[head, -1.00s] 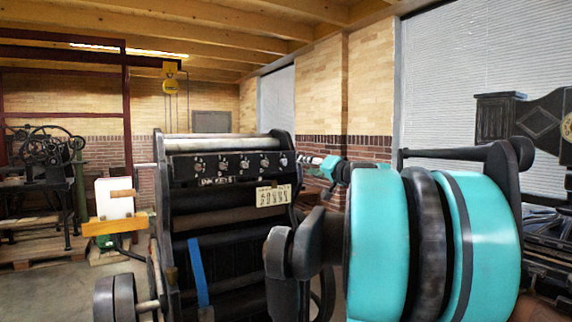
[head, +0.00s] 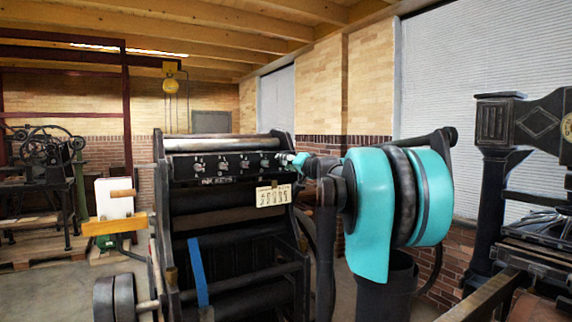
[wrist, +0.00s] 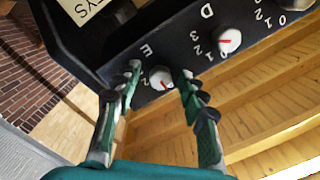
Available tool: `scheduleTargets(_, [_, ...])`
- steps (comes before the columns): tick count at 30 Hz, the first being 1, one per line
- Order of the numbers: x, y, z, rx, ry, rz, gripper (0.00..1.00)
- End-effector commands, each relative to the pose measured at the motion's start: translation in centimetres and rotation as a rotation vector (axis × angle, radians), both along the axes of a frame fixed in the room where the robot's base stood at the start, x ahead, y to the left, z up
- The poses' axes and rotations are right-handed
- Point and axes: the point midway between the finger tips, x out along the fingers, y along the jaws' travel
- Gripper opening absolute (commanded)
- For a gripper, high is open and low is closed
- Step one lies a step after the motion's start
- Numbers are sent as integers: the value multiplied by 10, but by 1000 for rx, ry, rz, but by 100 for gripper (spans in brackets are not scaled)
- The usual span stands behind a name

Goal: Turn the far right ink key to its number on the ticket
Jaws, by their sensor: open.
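The ink key panel (head: 225,165) is a dark strip with a row of pale round keys near the top of the press. In the wrist view, the far right ink key, marked E (wrist: 161,79), is a white knob with a red mark; its number ring is partly hidden by the fingers. My gripper (wrist: 161,71) is open, with one green-black finger on each side of this key; I cannot tell whether they touch it. In the head view my gripper (head: 299,161) covers the panel's right end. The ticket (head: 273,196) hangs below; its numbers are too small to read surely.
Key D (wrist: 229,40), white with a red pointer, sits close beside key E. The ticket's corner (wrist: 82,8) shows at the wrist view's top. Another press (head: 535,240) stands at the right. A white block on an orange stand (head: 114,200) is at the left.

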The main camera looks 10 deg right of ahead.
Motion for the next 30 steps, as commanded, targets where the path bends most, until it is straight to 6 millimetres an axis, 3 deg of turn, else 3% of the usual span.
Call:
scheduleTargets(5, [0, 0, 0, 0, 0, 0, 42])
scheduleTargets(15, [0, 0, 0, 0, 0, 0, 1])
scheduleTargets(30, [0, 0, 0, 98, 32, -1, 0])
